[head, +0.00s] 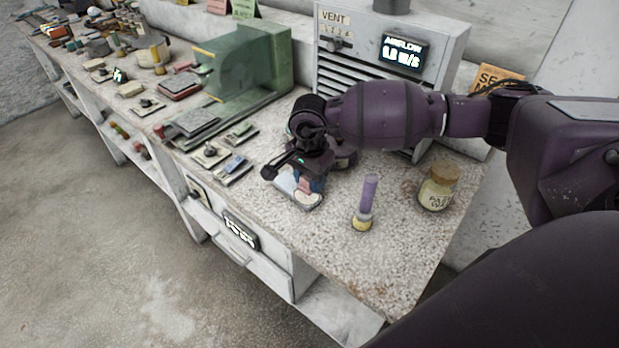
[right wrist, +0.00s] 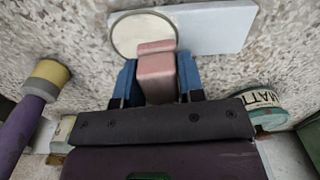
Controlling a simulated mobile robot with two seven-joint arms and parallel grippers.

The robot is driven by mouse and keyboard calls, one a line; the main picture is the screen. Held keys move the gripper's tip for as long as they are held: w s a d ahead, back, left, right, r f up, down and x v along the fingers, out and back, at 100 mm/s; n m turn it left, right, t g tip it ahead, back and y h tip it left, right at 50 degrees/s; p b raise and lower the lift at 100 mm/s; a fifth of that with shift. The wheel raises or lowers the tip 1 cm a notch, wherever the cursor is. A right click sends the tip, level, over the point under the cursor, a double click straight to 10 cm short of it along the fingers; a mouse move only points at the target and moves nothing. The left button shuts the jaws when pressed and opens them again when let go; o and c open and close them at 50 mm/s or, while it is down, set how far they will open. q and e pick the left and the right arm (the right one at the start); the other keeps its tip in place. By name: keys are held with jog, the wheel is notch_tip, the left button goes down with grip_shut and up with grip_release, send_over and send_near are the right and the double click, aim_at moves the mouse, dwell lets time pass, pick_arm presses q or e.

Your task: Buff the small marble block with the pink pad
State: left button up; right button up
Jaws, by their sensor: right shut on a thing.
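My right gripper (head: 304,180) is low over the bench, its blue fingers (right wrist: 156,82) shut on the pink pad (right wrist: 155,70). In the right wrist view the pad's far end overlaps the edge of a pale round disc (right wrist: 136,33) with a dark rim. A flat pale bluish-white slab (right wrist: 222,27) lies beside and partly under the disc. I cannot tell for sure which is the marble block, or whether the pad touches either. In the head view the pale pieces (head: 308,199) show just below the gripper, partly hidden. My left gripper is not in view.
A yellow-based tool with a purple handle (head: 368,200) and a labelled wax jar (head: 438,190) stand to the right. A lettered tin (right wrist: 262,106) is close to the gripper. A vent unit (head: 345,60) and a green machine (head: 262,62) stand behind. The bench's near right is clear.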

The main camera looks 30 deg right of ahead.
jog(key=shift+s+a, duration=0.2)
jog(key=shift+a, duration=0.5)
jog(key=shift+s+a+f, duration=0.15)
jog(key=shift+s+a, duration=0.15)
jog(key=shift+a, duration=0.3)
jog(key=shift+d, duration=0.1)
jog(key=shift+w+d+r, duration=0.25)
jog(key=shift+d+r, duration=0.35)
jog(key=shift+r, duration=0.15)
jog(key=shift+a, duration=0.15)
jog(key=shift+s+a+p, duration=0.15)
jog(key=shift+a+p, duration=0.2)
jog(key=shift+a, duration=0.4)
